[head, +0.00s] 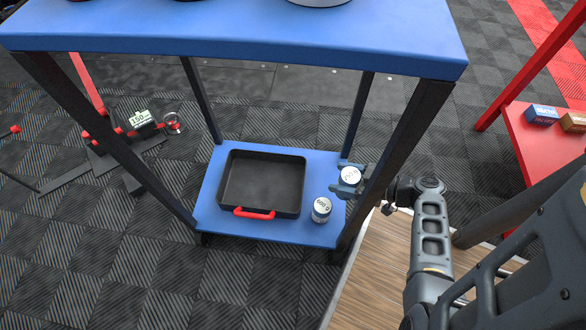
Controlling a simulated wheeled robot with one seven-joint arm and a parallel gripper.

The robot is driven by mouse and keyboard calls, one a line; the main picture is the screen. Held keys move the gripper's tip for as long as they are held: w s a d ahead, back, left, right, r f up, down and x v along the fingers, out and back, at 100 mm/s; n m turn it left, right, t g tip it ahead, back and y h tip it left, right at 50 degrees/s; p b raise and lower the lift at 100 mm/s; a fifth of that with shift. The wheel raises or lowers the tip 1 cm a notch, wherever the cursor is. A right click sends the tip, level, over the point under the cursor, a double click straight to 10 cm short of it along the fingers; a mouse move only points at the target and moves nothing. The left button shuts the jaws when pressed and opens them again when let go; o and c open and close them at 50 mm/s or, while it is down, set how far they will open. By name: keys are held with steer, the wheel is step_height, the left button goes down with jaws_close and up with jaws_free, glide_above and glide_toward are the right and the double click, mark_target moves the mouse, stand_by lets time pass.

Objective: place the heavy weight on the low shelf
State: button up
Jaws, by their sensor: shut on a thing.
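My gripper (347,180) is shut on a small cylindrical weight (350,175) with a pale top. The marking on its top is too small to read. The gripper and weight are at the right side of the blue low shelf (270,228), near the cart's right post. I cannot tell whether the held weight touches the shelf. A second grey-white cylindrical weight (321,210), with a label that seems to read 600 g, stands upright on the shelf in front of it, to the lower left.
A black tray (262,181) with a red handle fills most of the low shelf. The blue top shelf (240,38) and dark posts (405,125) surround the space. A red bench (530,145) with small boxes stands right; a scale-like device (140,122) lies left.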

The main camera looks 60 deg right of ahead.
steer(key=shift+w+d+f+b, duration=1.2)
steer(key=shift+w+f, duration=0.3)
steer(key=shift+f, duration=0.35)
steer(key=shift+w+d+f+b, duration=1.05)
steer(key=shift+w+d+f, duration=0.3)
steer(key=shift+f, duration=0.45)
steer(key=shift+w+d+f+b, duration=1.15)
steer(key=shift+w+f, duration=0.45)
steer(key=shift+f, duration=0.25)
steer(key=o, duration=1.2)
steer(key=shift+a, duration=0.1)
steer(key=shift+o, duration=0.2)
steer(key=shift+s+r, duration=0.25)
steer(key=p+v, duration=0.3)
steer(key=v, duration=0.8)
steer(key=shift+s, duration=0.25)
